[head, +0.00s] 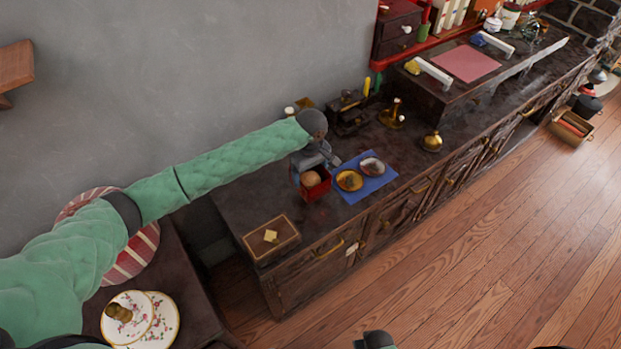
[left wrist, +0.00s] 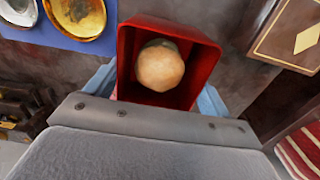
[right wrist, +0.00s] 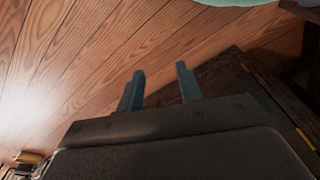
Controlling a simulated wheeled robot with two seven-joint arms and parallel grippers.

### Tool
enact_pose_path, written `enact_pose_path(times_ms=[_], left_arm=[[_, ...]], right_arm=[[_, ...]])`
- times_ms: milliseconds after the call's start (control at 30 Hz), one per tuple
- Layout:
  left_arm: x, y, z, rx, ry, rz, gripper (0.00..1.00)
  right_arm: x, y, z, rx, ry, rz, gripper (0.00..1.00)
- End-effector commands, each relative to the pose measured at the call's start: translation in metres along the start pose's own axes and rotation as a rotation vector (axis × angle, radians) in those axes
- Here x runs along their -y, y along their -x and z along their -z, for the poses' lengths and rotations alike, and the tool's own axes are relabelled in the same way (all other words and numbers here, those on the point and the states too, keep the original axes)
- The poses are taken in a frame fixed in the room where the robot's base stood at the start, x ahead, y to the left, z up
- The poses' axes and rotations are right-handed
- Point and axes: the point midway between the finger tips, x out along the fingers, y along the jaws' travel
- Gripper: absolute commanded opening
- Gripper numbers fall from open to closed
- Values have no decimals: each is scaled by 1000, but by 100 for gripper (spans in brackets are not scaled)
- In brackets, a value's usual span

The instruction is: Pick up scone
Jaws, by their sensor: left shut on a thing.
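The scone (left wrist: 160,66), a round tan lump, lies inside a red open-topped box (left wrist: 203,67) in the left wrist view. In the head view the scone (head: 312,178) shows in the red box (head: 318,190) at the counter's front edge. My left gripper (left wrist: 160,90) has one finger on each side of the box and is shut on it, not directly on the scone. I cannot tell whether the box touches the counter. My right gripper (right wrist: 160,85) is open and empty above the wooden floor, far from the scone.
A blue mat (head: 374,190) with two metal dishes lies right of the box on the dark counter (head: 235,200). A brown box (head: 271,240) with a yellow diamond sits to the left. Brass items (head: 392,116) stand behind. Floral plates (head: 160,320) are at lower left.

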Motion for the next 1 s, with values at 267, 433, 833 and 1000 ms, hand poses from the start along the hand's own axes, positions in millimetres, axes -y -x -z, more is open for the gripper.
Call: enact_pose_path(times_ms=[267, 433, 833, 1000], left_arm=[[1, -26, 1, -1, 0, 1, 50], [0, -38, 0, -1, 0, 0, 50], [1, -42, 0, 0, 1, 0, 84], [1, -42, 0, 0, 0, 0, 100]], right_arm=[[-7, -22, -12, -10, 7, -10, 36], [-10, -33, -16, -18, 9, -14, 36], [-11, -36, -18, -19, 10, -15, 36], [-11, -36, -18, -19, 10, -15, 36]])
